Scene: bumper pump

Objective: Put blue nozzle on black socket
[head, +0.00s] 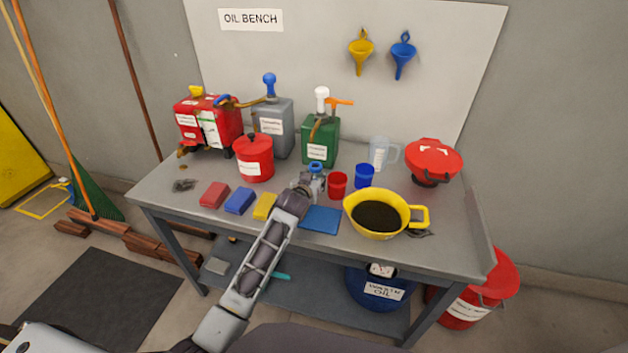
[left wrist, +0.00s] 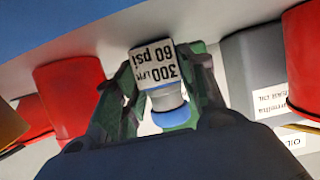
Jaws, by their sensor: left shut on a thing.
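My left gripper (head: 314,178) is over the middle of the bench, shut on a small part with a blue end, which I take for the blue nozzle (head: 316,167). In the left wrist view the nozzle (left wrist: 171,114) sits between the fingers of the gripper (left wrist: 160,80). It has a pale body printed "300" and "60 psi" and a rounded blue end. The nozzle is in front of the green canister (head: 319,151). I cannot make out a black socket in either view. My right gripper is not in view.
The grey bench (head: 160,199) holds a red pump box (head: 222,137), a grey canister (head: 285,138), a red can (head: 254,157), red (head: 337,187) and blue (head: 364,177) cups, and a yellow pan (head: 360,222) of dark liquid. Coloured cloths lie along the front.

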